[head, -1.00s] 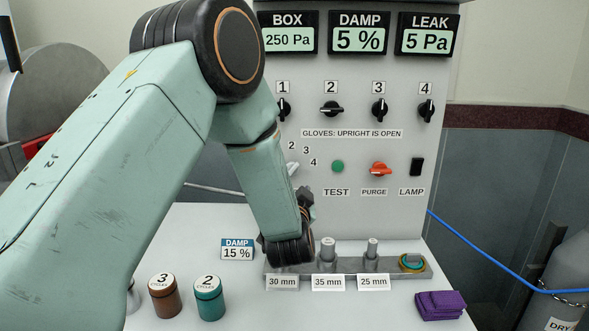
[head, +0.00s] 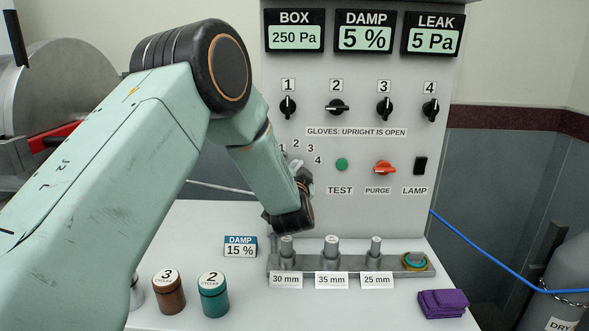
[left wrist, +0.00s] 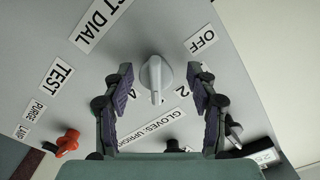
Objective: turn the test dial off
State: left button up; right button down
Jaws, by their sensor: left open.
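The test dial is a pale grey knob (left wrist: 156,76) on the panel, facing my left wrist camera. Its ridge points toward the bottom of the left wrist view, between the printed 4 and 2. The OFF label (left wrist: 201,39) is at its upper right and is not where the ridge points. My left gripper (left wrist: 159,95) is open, with one dark finger on each side of the knob and a gap visible on both sides. In the head view the left gripper (head: 303,178) is at the panel below the printed numbers and mostly hides the dial. My right gripper is not in view.
Below is a metal rack (head: 345,265) with upright posts. The green TEST button (head: 341,164), orange PURGE knob (head: 384,168) and LAMP switch (head: 420,166) are to the right. Cycle jars (head: 213,295) and a purple cloth (head: 443,303) lie on the bench.

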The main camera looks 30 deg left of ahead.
pick_arm(q)
jog(key=shift+w+d+f, duration=0.15)
jog(key=shift+w+f, duration=0.05)
jog(key=shift+w, duration=0.15)
jog(key=shift+c, duration=0.3)
jog(key=shift+w, duration=0.1)
jog(key=shift+c, duration=0.7)
jog(key=shift+s+a+r, duration=0.1)
jog(key=shift+s+a, duration=0.1)
jog(key=shift+s, duration=0.1)
jog(key=c, duration=0.5)
jog(key=shift+w+d, duration=0.1)
jog(key=shift+d, duration=0.05)
jog(key=shift+c, duration=2.2)
